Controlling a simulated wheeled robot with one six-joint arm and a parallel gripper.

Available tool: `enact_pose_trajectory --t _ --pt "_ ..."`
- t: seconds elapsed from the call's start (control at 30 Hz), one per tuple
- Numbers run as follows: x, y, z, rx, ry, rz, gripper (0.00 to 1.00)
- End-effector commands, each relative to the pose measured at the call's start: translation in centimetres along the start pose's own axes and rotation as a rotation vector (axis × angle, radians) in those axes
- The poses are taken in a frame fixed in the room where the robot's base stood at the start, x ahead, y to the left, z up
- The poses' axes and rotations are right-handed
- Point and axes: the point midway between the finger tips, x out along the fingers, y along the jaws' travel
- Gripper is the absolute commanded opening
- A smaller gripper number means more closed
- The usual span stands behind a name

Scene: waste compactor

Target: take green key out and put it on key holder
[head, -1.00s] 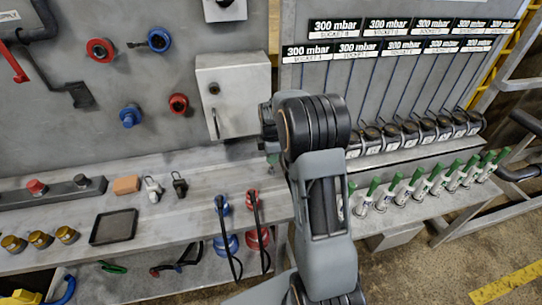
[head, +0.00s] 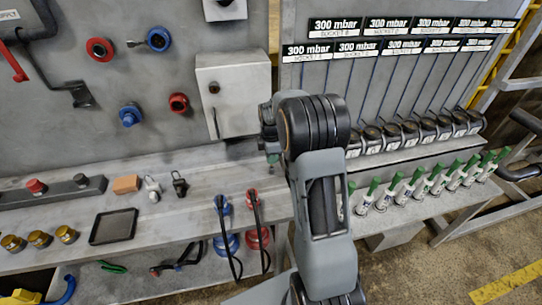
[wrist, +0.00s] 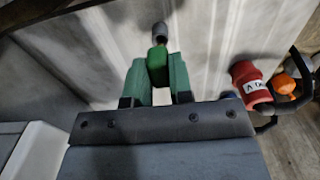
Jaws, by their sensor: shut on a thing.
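In the wrist view my gripper (wrist: 157,82) has its two green fingers closed on the green key (wrist: 157,60), a small dark green block between the fingertips. A grey round-ended cylinder (wrist: 160,33) lies just beyond the key, in line with it. I cannot tell whether the key still sits in it. In the head view my own arm hides most of the gripper and the key. Only a small green part of my gripper (head: 272,157) shows left of the arm, in front of the grey panel. I cannot pick out the key holder for certain.
A grey cabinet (head: 234,96) is on the panel left of my arm. A bench (head: 205,172) below holds a white padlock (head: 152,188), a black padlock (head: 180,184) and a dark tray (head: 113,227). Several green-topped tools (head: 393,188) stand right. A red labelled cylinder (wrist: 250,88) shows in the wrist view.

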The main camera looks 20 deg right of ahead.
Motion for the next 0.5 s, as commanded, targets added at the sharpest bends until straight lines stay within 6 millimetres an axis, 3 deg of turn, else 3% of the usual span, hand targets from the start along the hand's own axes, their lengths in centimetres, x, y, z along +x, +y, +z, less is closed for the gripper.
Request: enact_pose_trajectory --t 0.5 --pt "1.13 -0.01 -0.01 0.0 0.0 0.0 0.0"
